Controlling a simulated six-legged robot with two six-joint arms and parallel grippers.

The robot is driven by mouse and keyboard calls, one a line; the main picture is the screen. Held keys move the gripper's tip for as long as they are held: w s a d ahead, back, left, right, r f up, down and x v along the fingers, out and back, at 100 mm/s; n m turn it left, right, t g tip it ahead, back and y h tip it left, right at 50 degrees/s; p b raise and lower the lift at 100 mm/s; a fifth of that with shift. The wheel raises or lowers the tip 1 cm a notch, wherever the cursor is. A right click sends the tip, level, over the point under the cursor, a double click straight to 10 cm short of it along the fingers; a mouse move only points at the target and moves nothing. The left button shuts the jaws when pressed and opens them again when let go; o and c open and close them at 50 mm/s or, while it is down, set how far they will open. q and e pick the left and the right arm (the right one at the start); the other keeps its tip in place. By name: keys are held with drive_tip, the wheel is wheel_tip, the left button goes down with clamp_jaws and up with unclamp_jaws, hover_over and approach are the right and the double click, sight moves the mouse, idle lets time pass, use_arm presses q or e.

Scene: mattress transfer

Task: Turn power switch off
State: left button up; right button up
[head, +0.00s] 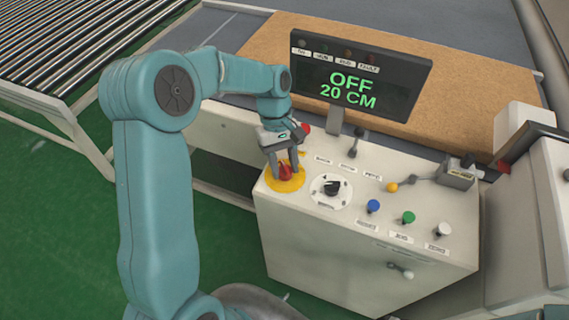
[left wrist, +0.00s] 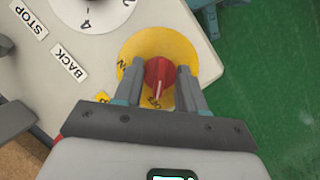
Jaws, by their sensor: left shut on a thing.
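The power switch is a red rotary knob (head: 285,172) on a round yellow plate (head: 287,184) at the left end of the white control panel. My left gripper (head: 284,168) reaches down over it and is shut on the red knob. In the left wrist view the red knob (left wrist: 160,74) sits between the two fingers, with a pale pointer line toward the gripper. The yellow plate (left wrist: 150,42) shows around it, its lettering partly hidden. The display (head: 358,76) reads "OFF" and "20 CM". My right gripper is not in view.
A black selector dial (head: 332,187) is right of the knob. Blue (head: 373,206), green (head: 408,217) and white (head: 442,230) buttons line the panel front. A roller conveyor (head: 75,45) is at upper left; green floor (head: 60,220) is open.

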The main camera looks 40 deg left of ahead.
use_arm(q)
drive_tip(key=shift+n, duration=0.3)
drive_tip(key=o, duration=1)
drive_tip(key=v, duration=1.6)
drive_tip(key=shift+s+a+r+p, duration=0.1)
drive_tip(key=shift+s+r+p, duration=0.05)
drive_tip(key=shift+r+p, duration=0.15)
